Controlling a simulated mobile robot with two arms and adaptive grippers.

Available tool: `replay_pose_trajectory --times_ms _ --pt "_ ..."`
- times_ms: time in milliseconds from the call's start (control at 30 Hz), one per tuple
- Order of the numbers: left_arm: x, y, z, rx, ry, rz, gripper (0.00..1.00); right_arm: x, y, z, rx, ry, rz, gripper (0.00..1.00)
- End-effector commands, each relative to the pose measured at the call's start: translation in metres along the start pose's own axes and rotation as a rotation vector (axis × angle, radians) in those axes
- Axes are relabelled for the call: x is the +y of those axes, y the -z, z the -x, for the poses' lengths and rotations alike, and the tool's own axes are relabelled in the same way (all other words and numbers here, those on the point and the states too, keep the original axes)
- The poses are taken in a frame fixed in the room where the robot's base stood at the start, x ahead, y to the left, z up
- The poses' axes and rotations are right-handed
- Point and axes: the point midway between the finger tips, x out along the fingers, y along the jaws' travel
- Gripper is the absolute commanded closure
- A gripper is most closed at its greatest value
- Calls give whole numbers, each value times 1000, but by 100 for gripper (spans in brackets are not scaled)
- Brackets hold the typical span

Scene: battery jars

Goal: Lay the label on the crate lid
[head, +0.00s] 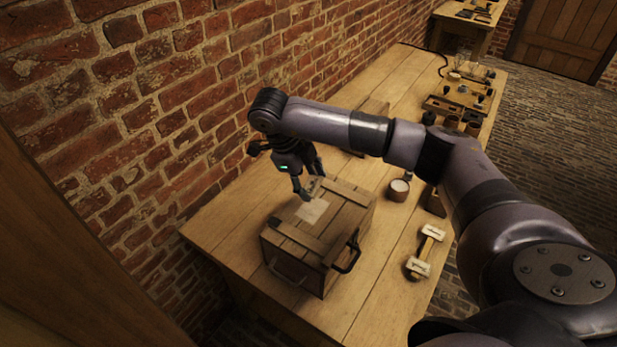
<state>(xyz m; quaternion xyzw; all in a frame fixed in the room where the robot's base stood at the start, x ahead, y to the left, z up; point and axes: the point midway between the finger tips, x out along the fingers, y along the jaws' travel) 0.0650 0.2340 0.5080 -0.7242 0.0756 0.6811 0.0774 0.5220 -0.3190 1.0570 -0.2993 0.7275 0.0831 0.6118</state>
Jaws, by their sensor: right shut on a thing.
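A wooden crate (325,264) with dark metal handles stands on the near left part of the workbench, its slatted lid (343,193) closed on top. A small pale label (312,211) is at the middle of the lid, near the far side. My right gripper (308,194) points down over the lid and is shut on the label at its far edge. The label looks flat on or very close to the lid; I cannot tell if it fully touches. My left gripper is not in view.
Jars and a wooden rack (456,101) stand farther back. A brick wall (130,130) runs along the left.

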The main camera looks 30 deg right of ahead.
Motion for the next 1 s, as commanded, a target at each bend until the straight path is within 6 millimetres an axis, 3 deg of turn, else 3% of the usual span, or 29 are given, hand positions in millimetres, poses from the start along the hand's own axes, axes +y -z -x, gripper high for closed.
replay_pose_trajectory --times_ms 367,700,1000 --pt "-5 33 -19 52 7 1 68 8 -8 -32 1 -1 1 58" --pt "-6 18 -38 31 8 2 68 15 -15 -58 0 -1 1 58" --pt "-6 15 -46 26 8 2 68 18 -17 -68 0 -1 1 58"
